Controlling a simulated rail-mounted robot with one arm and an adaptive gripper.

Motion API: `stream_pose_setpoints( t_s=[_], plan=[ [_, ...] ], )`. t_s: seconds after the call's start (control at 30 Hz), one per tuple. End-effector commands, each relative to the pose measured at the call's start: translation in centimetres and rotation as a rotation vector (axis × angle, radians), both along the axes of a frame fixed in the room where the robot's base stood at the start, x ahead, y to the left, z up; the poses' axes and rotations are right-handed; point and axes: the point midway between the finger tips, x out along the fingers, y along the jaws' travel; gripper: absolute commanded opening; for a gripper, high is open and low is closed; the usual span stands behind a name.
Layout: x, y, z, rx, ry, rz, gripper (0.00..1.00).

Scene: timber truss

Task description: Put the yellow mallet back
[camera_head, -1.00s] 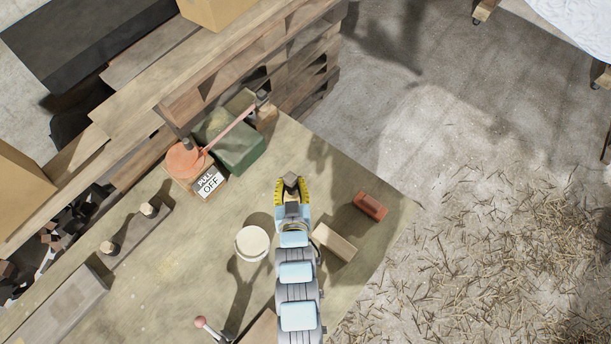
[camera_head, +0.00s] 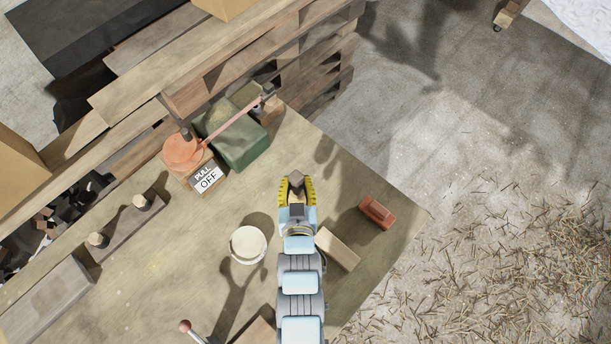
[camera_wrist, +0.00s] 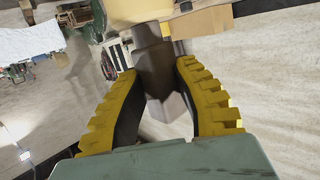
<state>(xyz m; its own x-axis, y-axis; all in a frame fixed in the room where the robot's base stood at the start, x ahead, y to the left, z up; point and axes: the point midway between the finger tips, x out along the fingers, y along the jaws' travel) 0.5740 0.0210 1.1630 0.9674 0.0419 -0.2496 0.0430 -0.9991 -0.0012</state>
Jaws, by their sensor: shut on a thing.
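My gripper (camera_head: 297,184), with yellow ridged fingers, is above the bench, near its middle. It is shut on a dark brown, block-like thing (camera_head: 296,178). In the wrist view the brown thing (camera_wrist: 157,72) sits between both fingers (camera_wrist: 160,95) and reaches up past the tips. No mallet with a clear yellow head shows in the head view.
The bench (camera_head: 170,275) carries a cream round thing (camera_head: 248,245), a pale wood block (camera_head: 337,248), a red block (camera_head: 376,212), a board with two pegs (camera_head: 120,228), and a green box (camera_head: 240,142) beside a red lever (camera_head: 225,127) with a PULL OFF sign (camera_head: 206,179).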

Motion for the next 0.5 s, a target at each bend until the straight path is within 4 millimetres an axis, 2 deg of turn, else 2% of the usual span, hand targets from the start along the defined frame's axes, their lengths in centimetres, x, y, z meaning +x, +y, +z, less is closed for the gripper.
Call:
stream_pose_setpoints(
  t_s=[0.03, 0.5],
  plan=[
    [0.6, -0.2, -0.7, 0.001, -0.006, -0.001, 0.0],
    [4.4, -1.1, -2.5, 0.001, -0.001, -0.001, 0.0]
  ],
)
